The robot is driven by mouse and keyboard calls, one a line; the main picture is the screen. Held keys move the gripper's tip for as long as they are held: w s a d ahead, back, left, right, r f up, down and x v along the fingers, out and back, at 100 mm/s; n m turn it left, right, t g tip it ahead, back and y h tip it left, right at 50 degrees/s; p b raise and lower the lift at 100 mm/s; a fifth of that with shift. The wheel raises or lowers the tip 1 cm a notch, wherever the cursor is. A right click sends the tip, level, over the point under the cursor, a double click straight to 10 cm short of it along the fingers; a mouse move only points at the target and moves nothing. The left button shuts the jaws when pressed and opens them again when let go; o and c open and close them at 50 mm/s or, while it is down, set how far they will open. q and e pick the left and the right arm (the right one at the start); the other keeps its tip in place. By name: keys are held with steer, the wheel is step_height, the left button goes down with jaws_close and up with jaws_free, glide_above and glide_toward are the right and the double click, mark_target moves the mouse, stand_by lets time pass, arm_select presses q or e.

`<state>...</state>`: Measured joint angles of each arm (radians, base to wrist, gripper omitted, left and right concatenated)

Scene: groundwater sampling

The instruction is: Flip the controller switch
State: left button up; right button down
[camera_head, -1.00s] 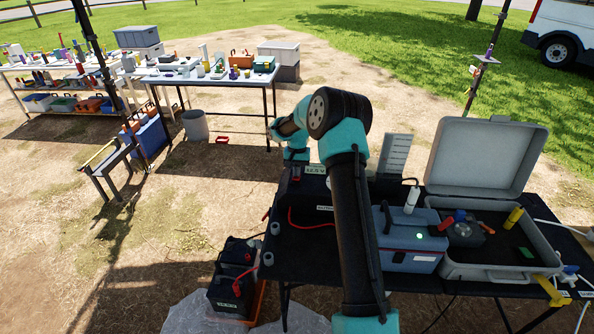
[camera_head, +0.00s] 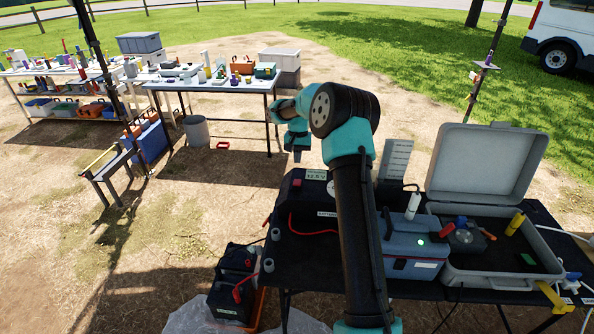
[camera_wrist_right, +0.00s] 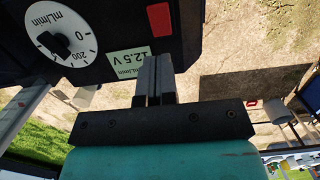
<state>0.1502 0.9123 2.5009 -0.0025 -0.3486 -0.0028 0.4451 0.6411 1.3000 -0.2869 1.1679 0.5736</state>
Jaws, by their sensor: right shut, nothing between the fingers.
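The controller is a black box (camera_head: 299,214) on the near table, with a "12.5 V" label and a red cable at its front. In the right wrist view its dark face (camera_wrist_right: 110,22) fills the upper left, with a white mL/min dial (camera_wrist_right: 62,42) and a red rectangular part (camera_wrist_right: 160,18) that may be the switch. My right gripper (camera_head: 297,156) points down just above and behind the box in the head view. In the wrist view its fingers (camera_wrist_right: 153,62) are shut and empty, their tips near the "12.5 V" label (camera_wrist_right: 128,62). Contact cannot be told. My left gripper is not in view.
A blue box (camera_head: 412,250) with a green light and an open grey case (camera_head: 490,274) stand right of my arm on the black table (camera_head: 285,262). Batteries (camera_head: 233,290) sit on the ground at its left. A stocked table (camera_head: 215,83) stands farther back.

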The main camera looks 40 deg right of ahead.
steer(key=r, duration=0.5)
steer(key=shift+w+d+r, duration=0.2)
steer(key=shift+d, duration=0.05)
